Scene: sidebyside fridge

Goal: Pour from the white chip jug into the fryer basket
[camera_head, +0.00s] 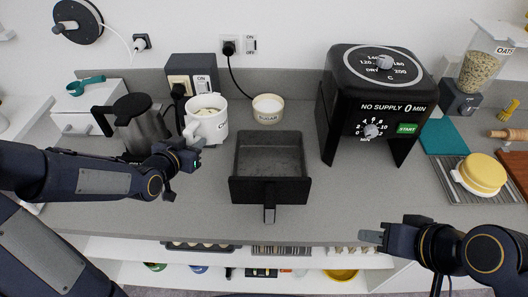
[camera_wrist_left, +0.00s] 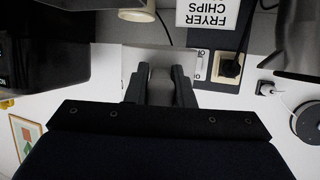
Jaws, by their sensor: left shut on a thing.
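The white chip jug (camera_head: 206,122) stands left of centre on the grey counter in the head view, filled with pale chips and roughly upright. My left gripper (camera_head: 188,152) is at its handle side and shut on the handle. In the left wrist view, its fingers (camera_wrist_left: 160,84) close around a pale part. A label reading FRYER CHIPS (camera_wrist_left: 206,12) shows above them. The dark fryer basket (camera_head: 270,191) sits to the jug's right, empty, with its handle towards me. My right gripper (camera_head: 372,236) is away at the lower right; its opening is unclear.
A dark kettle (camera_head: 140,127) stands close left of the jug. A sugar pot (camera_head: 267,110) is behind the basket. The black air fryer (camera_head: 378,100) stands to the basket's right. The counter front (camera_head: 335,205) to the basket's right is clear.

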